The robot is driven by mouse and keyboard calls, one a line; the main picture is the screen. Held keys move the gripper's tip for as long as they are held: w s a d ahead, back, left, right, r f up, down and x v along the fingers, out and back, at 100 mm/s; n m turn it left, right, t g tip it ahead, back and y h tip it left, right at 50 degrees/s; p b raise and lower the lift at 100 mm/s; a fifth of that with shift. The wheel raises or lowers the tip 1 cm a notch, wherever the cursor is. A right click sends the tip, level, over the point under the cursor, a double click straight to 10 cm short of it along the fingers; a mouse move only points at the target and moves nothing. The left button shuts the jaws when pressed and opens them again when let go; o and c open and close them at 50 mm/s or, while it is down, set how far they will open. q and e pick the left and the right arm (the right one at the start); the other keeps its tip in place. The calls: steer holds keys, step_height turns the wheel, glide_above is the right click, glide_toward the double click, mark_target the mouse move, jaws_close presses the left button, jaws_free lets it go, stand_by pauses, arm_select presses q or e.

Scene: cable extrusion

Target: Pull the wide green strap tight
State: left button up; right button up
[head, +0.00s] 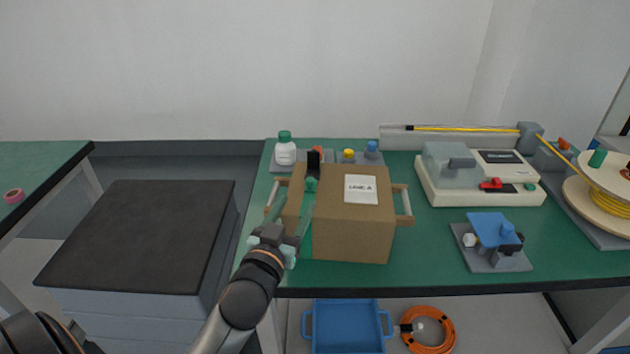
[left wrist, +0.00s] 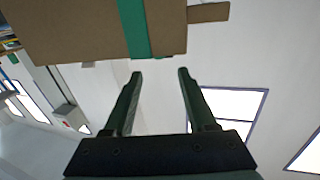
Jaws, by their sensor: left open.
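The wide green strap (head: 306,242) runs down the front face of a brown cardboard box (head: 360,228) near its left end. Its upper part on the box top is partly hidden by a black upright piece (head: 313,161) and by my gripper. In the left wrist view the strap (left wrist: 134,28) crosses the box (left wrist: 65,30) just beyond the fingertips. My left gripper (head: 297,204) is at the box's front left, fingers pointing toward it. In the left wrist view the gripper (left wrist: 160,72) is open with nothing between its fingers. My right gripper is not in view.
The box has wooden side handles (head: 404,205) and a white label. A white bottle (head: 285,150) stands behind left. Green table (head: 437,255) is clear in front.

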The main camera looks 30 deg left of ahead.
mark_target(309, 184)
arm_select(q)
steer(key=x, duration=1)
steer(key=shift+c, duration=0.2)
jaws_close()
steer(key=shift+s+d+f, duration=0.1)
stand_by(1.0)
